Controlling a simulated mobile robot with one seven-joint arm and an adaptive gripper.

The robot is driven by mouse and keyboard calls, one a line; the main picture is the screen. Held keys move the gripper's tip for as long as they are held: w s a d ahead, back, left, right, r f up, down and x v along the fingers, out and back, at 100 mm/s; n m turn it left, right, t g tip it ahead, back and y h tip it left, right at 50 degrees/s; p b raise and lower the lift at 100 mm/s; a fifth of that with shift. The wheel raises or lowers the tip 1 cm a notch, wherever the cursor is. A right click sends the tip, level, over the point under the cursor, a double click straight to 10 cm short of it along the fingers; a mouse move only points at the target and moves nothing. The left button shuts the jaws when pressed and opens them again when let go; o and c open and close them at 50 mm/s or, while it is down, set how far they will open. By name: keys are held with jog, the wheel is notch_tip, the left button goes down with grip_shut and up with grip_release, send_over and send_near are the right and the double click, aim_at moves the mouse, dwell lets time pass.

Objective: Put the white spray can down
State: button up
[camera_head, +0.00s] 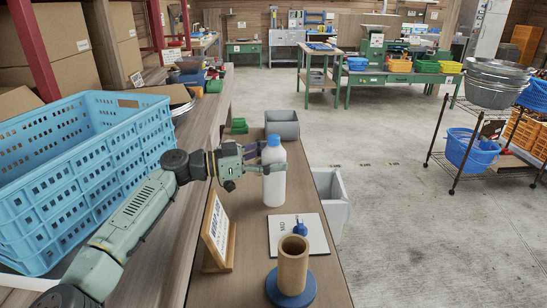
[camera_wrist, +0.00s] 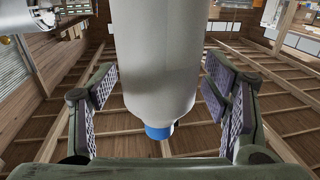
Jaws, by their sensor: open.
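The white spray can (camera_head: 273,178), with a blue cap, stands upright on the narrow wooden bench (camera_head: 257,242) in the head view. Its base appears to rest on the bench top. My gripper (camera_head: 256,160) reaches in from the left at the can's upper half, with its fingers around the can. In the wrist view the white can (camera_wrist: 160,60) appears cap-down between the two spread fingers, with visible gaps on both sides. My gripper is open, and part of the can is hidden behind a finger in the head view.
A small sign (camera_head: 217,230) on a wooden stand, a white board (camera_head: 286,247) with a blue-tipped item, and a cardboard-coloured tube (camera_head: 293,262) on a blue base stand nearer. A grey bin (camera_head: 282,122) is behind the can. A blue crate (camera_head: 84,186) is left.

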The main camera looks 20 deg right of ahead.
jog(key=shift+r, duration=0.15)
jog(key=shift+w+a, duration=0.1)
jog(key=shift+a, duration=0.15)
jog(key=a+b, duration=0.2)
jog(key=a, duration=0.5)
jog(key=shift+w+b, duration=0.35)
jog(key=shift+b, duration=0.05)
jog(key=shift+r, duration=0.1)
dwell(1.2)
